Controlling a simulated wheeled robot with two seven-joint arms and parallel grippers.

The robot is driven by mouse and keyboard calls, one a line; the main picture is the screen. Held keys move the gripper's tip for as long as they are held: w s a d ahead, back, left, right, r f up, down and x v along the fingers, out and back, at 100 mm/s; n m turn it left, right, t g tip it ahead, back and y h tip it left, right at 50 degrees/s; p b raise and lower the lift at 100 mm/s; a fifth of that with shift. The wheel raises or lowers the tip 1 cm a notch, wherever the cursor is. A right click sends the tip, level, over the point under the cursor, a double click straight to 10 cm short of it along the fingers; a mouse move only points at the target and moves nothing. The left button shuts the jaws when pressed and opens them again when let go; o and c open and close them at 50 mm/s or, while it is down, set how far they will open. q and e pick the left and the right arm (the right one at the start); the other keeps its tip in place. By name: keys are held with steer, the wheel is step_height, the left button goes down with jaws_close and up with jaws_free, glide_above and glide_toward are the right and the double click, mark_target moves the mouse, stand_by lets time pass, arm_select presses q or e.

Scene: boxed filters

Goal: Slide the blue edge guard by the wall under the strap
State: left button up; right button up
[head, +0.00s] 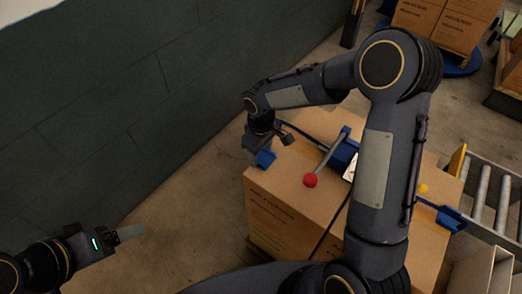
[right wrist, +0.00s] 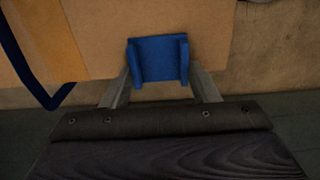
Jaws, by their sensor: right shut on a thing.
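The blue edge guard (head: 265,159) is at the wall-side edge of a large cardboard box (head: 285,195). My right gripper (right wrist: 160,82) is shut on this guard, which also shows between its fingers in the right wrist view (right wrist: 158,58). The blue strap (right wrist: 24,66) bends over the box edge to the left of the guard in that view, and the two are apart. In the head view the strap's tensioner (head: 344,154) sits on the box top. My left gripper (head: 128,233) is at lower left, away from the box; its finger gap is unclear.
A lever with a red knob (head: 310,180) sticks up on the box top. Another blue guard (head: 450,218) is on the box's right side, near a roller conveyor (head: 485,190). A dark wall (head: 120,90) stands left, with bare floor between it and the box.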

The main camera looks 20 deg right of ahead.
mark_target(287, 130)
steer(key=shift+w+d+p, duration=0.4)
steer(key=shift+w+d, duration=0.55)
steer(key=shift+d, duration=0.25)
steer(key=shift+w+d+p, duration=0.35)
steer(key=shift+w+d, duration=0.55)
steer(key=shift+d, duration=0.25)
steer(key=shift+d, duration=0.1)
steer(key=shift+w+d+p, duration=0.35)
steer(key=shift+w+d, duration=0.6)
steer(key=shift+d, duration=0.2)
steer(key=shift+w+d+p, duration=0.3)
steer(key=shift+w+d, duration=0.6)
steer(key=shift+d, duration=0.25)
steer(key=shift+w+d, duration=0.6)
steer(key=shift+d, duration=0.2)
steer(key=o, duration=1)
steer(key=shift+o, duration=0.2)
